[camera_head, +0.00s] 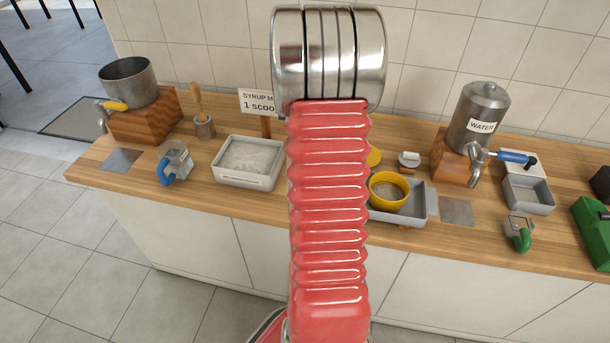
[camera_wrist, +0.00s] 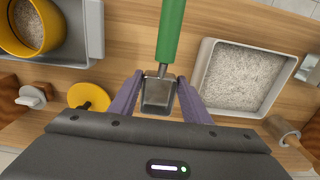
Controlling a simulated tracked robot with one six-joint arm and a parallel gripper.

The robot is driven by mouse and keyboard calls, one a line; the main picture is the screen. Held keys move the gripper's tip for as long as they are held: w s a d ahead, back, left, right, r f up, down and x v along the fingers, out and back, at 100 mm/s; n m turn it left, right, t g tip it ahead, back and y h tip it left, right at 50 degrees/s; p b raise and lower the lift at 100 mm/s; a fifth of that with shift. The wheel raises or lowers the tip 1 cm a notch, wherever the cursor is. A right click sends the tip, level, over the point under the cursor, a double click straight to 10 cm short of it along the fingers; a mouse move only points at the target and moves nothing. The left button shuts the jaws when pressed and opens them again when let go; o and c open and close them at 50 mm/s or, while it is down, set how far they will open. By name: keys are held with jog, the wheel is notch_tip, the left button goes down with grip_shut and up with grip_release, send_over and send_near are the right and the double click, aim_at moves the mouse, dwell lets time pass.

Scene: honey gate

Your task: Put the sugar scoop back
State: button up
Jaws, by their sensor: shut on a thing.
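The sugar scoop (camera_wrist: 171,32) has a green handle and a small grey metal bowl. It shows in the wrist view, with its bowl between the two purple fingers of my gripper (camera_wrist: 160,80), which is shut on it. The handle points to the top of the wrist view, over the wooden counter. The white bin of pale grains (camera_wrist: 204,62) is to the right of the scoop there, and it also shows in the head view (camera_head: 247,181). In the head view my red arm hides the gripper and scoop.
A yellow pot (camera_head: 388,190) stands in a grey tray (camera_head: 415,215) right of my arm. A water urn (camera_head: 484,105), a steel pot (camera_head: 128,80), a blue-handled cup (camera_head: 178,160) and a green-handled cup (camera_head: 519,232) share the counter. A sign (camera_head: 258,102) stands behind the bin.

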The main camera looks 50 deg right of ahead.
jog(key=shift+f, duration=3)
jog(key=shift+f, duration=1.85)
jog(key=shift+f, duration=0.1)
jog(key=o, duration=1.5)
notch_tip(320, 180, up, 12)
jog(key=shift+s+r, duration=0.1)
jog(key=shift+d, duration=0.1)
